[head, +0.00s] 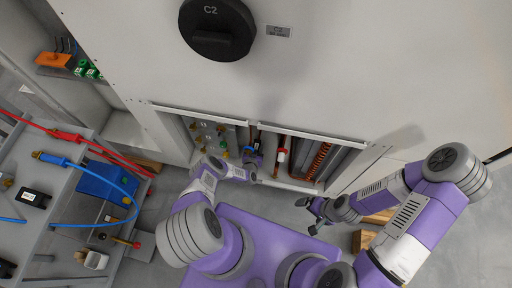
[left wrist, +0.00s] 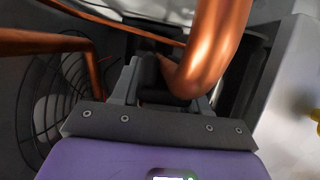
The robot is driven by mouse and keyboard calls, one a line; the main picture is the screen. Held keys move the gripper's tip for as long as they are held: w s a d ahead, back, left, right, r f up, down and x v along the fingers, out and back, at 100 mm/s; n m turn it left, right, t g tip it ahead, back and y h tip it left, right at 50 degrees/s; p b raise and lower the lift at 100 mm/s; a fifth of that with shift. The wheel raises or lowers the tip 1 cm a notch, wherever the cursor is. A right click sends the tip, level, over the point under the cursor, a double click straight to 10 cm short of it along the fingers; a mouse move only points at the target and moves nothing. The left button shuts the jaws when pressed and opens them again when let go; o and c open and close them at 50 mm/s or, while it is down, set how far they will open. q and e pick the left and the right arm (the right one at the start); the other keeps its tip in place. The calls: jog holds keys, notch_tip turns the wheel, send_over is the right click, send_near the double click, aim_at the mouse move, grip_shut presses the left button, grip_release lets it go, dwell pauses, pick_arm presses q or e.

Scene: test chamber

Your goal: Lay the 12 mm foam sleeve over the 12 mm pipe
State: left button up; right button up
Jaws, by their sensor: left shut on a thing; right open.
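In the left wrist view, a thick copper pipe (left wrist: 208,45) comes down from the top and bends just beyond my fingers. A thinner copper pipe (left wrist: 50,42) runs at the left. My left gripper (left wrist: 168,88) is shut on a dark piece that looks like the foam sleeve (left wrist: 155,75), close to the bend of the thick pipe. I cannot tell whether the sleeve touches or surrounds a pipe, nor which pipe is 12 mm. In the head view my left gripper (head: 252,158) is inside the cabinet opening. My right gripper (head: 312,207) is open and empty in front of the cabinet.
The cabinet opening (head: 300,135) holds copper pipes, a coil (head: 319,160) and valves. A black C2 knob (head: 218,28) is above it. A fan grille (left wrist: 60,95) is behind the pipes. A grey cart (head: 60,215) with hoses stands at left. Wooden blocks (head: 362,240) lie near my right arm.

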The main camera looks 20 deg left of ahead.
pick_arm(q)
jog(key=o, duration=1.1)
jog(key=shift+s+d+r+p, duration=0.1)
jog(key=shift+s+r+p, duration=0.15)
jog(key=shift+s+p, duration=0.2)
jog(key=p+v, duration=0.3)
jog(key=v, duration=0.2)
jog(key=shift+s+r, duration=0.25)
jog(key=shift+s, duration=0.5)
jog(key=shift+d, duration=0.1)
